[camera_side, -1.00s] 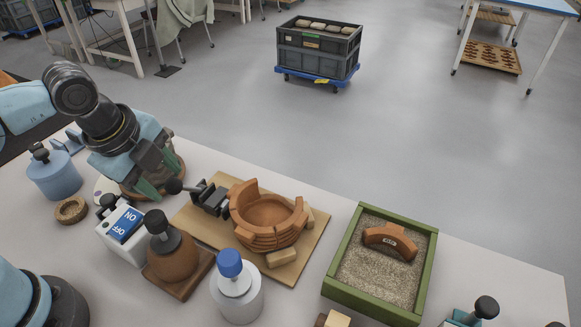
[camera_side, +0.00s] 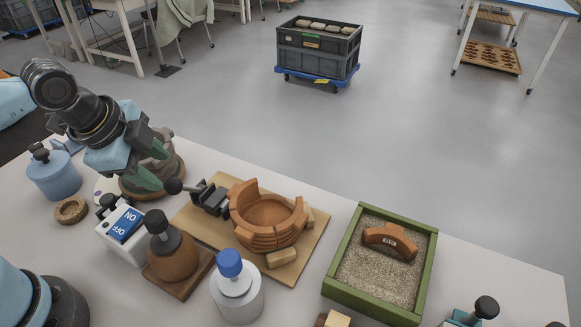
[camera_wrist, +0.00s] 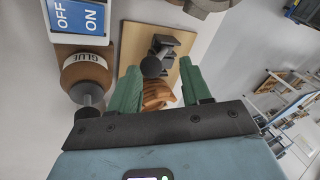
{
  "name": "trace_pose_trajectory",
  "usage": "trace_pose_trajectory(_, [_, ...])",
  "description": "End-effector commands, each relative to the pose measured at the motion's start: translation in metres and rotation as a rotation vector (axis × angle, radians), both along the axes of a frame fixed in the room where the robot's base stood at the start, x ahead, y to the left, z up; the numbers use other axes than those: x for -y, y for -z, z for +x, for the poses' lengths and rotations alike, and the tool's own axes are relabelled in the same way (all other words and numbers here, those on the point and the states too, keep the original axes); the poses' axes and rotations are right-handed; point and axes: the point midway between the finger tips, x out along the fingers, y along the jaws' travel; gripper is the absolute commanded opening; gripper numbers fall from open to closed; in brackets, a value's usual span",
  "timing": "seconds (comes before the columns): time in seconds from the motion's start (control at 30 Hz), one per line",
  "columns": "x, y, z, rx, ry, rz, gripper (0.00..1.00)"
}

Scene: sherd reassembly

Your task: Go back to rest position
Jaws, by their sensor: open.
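My gripper (camera_side: 153,169) is at the left of the bench in the side view, open, its green fingers apart with nothing seen between them. It is raised beside a dark rounded stand (camera_side: 165,173) that it partly hides. The gripper also shows in the wrist view (camera_wrist: 162,88). A partly built terracotta bowl (camera_side: 268,215) sits on a wooden board (camera_side: 310,245) with a black clamp (camera_side: 208,197) at its left. A curved terracotta sherd (camera_side: 391,240) lies in a green-framed sand tray (camera_side: 430,270), apart from the gripper.
Near the gripper are an ON/OFF switch box (camera_side: 124,228), a brown glue pot (camera_side: 172,250), a cork ring (camera_side: 71,209) and a blue jar (camera_side: 54,176). A white bottle with a blue cap (camera_side: 238,290) stands in front. A crate on a dolly (camera_side: 318,52) is on the floor beyond.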

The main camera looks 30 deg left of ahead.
Motion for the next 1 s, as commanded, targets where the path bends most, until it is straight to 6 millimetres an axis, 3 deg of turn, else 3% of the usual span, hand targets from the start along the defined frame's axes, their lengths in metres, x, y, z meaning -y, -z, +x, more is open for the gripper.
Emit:
trace_pose_trajectory(0.3, [-0.032, -0.007, 0.011, 0.127, -0.652, -0.325, 0.48])
trace_pose_trajectory(0.5, [-0.046, -0.011, 0.015, 0.179, -0.919, -0.485, 0.48])
trace_pose_trajectory(1.0, [-0.048, -0.012, 0.016, 0.191, -0.982, -0.525, 0.48])
